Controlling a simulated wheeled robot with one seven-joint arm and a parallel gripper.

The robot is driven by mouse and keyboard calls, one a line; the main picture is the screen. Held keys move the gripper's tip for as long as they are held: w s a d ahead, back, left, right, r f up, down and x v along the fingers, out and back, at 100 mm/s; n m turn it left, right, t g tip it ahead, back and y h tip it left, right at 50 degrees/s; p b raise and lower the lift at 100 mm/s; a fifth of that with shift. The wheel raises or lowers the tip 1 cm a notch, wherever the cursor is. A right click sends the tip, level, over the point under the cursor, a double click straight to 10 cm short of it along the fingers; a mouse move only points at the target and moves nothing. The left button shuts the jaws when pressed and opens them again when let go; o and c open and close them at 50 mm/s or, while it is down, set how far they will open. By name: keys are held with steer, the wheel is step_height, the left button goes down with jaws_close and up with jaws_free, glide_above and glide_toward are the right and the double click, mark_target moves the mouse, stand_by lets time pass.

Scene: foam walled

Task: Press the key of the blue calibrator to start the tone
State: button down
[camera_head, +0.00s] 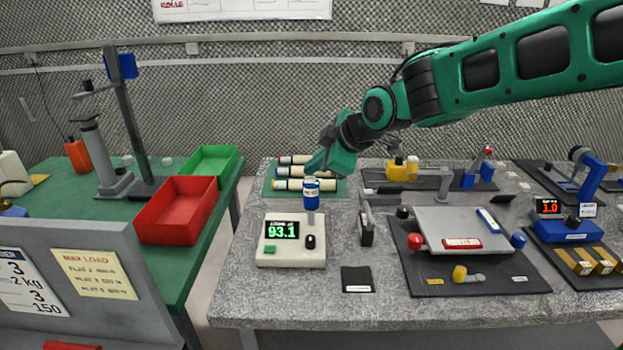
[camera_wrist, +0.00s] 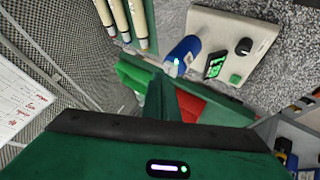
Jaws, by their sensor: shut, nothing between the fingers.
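The blue calibrator (camera_head: 311,196) stands upright at the back of a white sound meter (camera_head: 291,246) with a lit green display reading 93.1. The calibrator also shows in the wrist view (camera_wrist: 183,52), with a small bright green spot on its end; I cannot tell the key's edges from that spot. My gripper (camera_head: 314,168) is shut and empty, pointing down just above the calibrator's top. In the wrist view its green fingertips (camera_wrist: 163,80) are close to the calibrator's end; I cannot tell whether they touch it.
A green mat with several pale tubes (camera_head: 304,184) lies just behind the calibrator. A dark stand (camera_head: 366,225) is to the right, and a black pad (camera_head: 357,279) lies in front. A red bin (camera_head: 177,210) is on the left table, across a gap.

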mark_target(314, 180)
steer(key=shift+r, duration=3)
steer(key=s+d+f+m+g+h, duration=0.1)
steer(key=s+d+f+m+h, duration=0.15)
steer(key=d, duration=0.65)
steer(key=s+d+f+m+h, duration=0.15)
steer(key=s+d+m, duration=0.25)
steer(key=d, duration=0.4)
steer(key=s+d+f+m+g+h, duration=0.1)
steer(key=s+d+f+m, duration=0.25)
steer(key=d, duration=0.55)
steer(key=s+d+f+m+g, duration=0.2)
steer(key=s+d+f+m, duration=0.2)
steer(key=s, duration=0.8)
steer(key=s+d+f+m+g, duration=0.3)
steer(key=s+d+m, duration=0.6)
steer(key=s, duration=0.4)
steer(key=shift+d+f+h, duration=0.2)
steer(key=shift+f+h, duration=0.2)
steer(key=shift+f, duration=0.05)
